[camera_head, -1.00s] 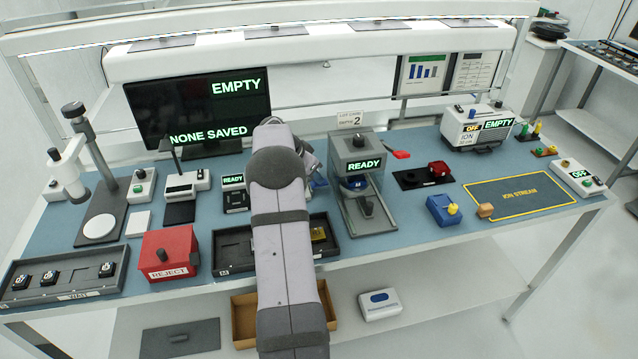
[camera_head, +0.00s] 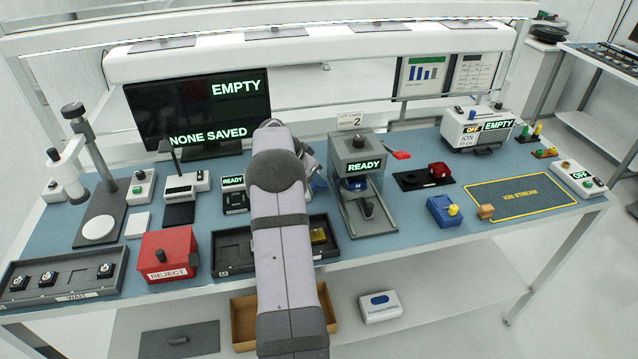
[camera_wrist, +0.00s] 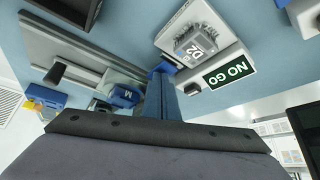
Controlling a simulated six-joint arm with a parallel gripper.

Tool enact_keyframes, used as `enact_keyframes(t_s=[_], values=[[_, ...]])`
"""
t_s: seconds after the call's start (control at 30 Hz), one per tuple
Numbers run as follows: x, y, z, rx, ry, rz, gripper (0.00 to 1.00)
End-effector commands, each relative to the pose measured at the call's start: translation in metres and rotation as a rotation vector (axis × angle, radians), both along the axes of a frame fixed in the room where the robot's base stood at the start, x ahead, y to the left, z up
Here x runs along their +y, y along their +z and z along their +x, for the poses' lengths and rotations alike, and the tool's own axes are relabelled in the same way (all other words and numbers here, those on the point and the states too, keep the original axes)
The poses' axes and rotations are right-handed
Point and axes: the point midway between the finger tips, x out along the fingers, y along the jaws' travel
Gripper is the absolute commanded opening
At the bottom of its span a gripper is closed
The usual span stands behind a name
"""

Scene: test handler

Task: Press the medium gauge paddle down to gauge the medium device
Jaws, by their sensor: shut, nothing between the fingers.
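In the wrist view, a blue block marked M (camera_wrist: 125,95), which looks like the medium paddle, sits on a grey fixture left of my gripper (camera_wrist: 162,80). My gripper is shut and empty, its fingers pointing away from the camera. Its tip is close to the fixture; I cannot tell if it touches anything. A grey device marked D2 (camera_wrist: 195,45) rests on a white base right of the fingertips, beside a display reading NO GO (camera_wrist: 229,70). In the head view, my arm hides the gripper and this device. A blue part (camera_head: 355,184) shows under the READY station (camera_head: 358,150).
A grey tray (camera_head: 228,266) lies partly behind my arm. A red REJECT box (camera_head: 168,250) and a tray of black devices (camera_head: 30,297) stand to the left. The monitor (camera_head: 190,105) reads EMPTY, NONE SAVED.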

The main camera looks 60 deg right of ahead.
Motion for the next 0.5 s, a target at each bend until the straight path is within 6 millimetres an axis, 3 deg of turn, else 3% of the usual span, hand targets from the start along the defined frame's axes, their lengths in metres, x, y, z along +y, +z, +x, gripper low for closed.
enact_keyframes(t_s=[0.03,0.17,0.5], values=[[0.005,-0.010,-0.002,0.009,-0.003,0.019,0.00],[0.005,-0.007,-0.002,0.010,-0.003,0.019,0.00],[0.004,0.018,-0.002,0.005,-0.003,0.014,0.00]])
